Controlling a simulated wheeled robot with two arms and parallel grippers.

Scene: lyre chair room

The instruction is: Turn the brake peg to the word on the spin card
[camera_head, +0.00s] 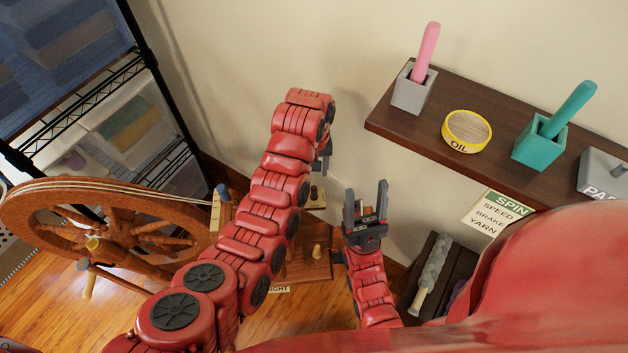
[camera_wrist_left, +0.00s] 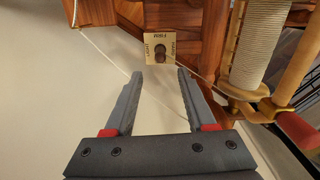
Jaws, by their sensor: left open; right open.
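The spinning wheel (camera_head: 100,225) stands at the left. A small pale plate (camera_head: 316,204) with a dark peg (camera_head: 315,192), apparently the brake peg, shows by the wall. In the left wrist view, the dark peg (camera_wrist_left: 160,55) sits upright on its plate (camera_wrist_left: 150,38), ringed by small words too fine to read surely. My left gripper (camera_head: 324,158) is open and empty, its fingers (camera_wrist_left: 158,80) pointing toward the peg but apart from it. My right gripper (camera_head: 367,198) is open and empty, pointing up. The spin card (camera_head: 495,212) reads SPIN, SPEED, BRAKE, YARN; its right part is hidden by my red arm.
A dark wall shelf (camera_head: 400,125) holds a grey holder (camera_head: 412,92), a yellow oil tin (camera_head: 467,131) and a teal holder (camera_head: 538,146). A dark tray (camera_head: 455,265) with a grey roll lies below. A wire rack (camera_head: 90,100) stands at back left. A wooden peg (camera_head: 317,250) stands nearby.

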